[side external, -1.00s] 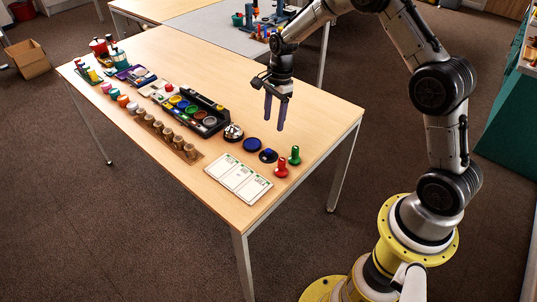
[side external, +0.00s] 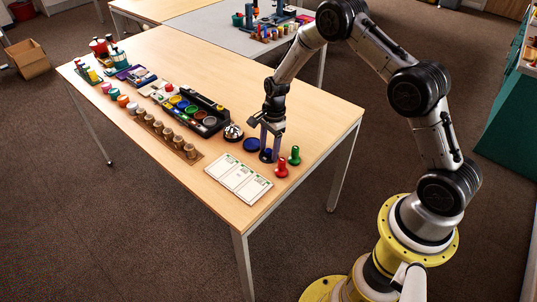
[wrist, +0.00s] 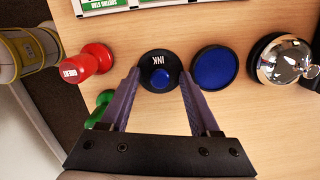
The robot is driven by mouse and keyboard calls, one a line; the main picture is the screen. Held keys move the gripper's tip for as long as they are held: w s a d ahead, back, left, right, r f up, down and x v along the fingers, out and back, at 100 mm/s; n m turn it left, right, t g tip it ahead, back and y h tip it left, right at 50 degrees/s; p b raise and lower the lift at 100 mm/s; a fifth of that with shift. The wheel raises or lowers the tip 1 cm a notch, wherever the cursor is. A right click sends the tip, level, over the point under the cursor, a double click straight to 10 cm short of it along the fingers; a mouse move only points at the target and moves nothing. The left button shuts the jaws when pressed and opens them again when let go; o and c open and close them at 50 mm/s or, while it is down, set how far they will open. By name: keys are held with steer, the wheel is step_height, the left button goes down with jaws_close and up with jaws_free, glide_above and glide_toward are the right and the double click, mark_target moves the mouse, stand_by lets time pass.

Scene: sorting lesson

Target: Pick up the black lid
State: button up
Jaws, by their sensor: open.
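The black lid (wrist: 159,58) is a round dark disc with a blue knob and the word INK on it. In the wrist view it lies on the table between my fingertips. My gripper (wrist: 160,72) is open, with a finger on each side of the lid's knob. In the side view my gripper (side external: 270,157) is low at the table, and its fingers partly hide the lid (side external: 268,156). I cannot tell whether the fingers touch the lid.
A blue ink pad (wrist: 214,67) sits close beside the lid, with a silver bell (wrist: 285,60) beyond it. A red stamp (wrist: 88,63) and a green stamp (wrist: 100,108) stand on the other side. White cards (side external: 239,178) lie nearby. The table's right part (side external: 325,110) is clear.

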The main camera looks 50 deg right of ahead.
jaws_close()
stand_by(0.3)
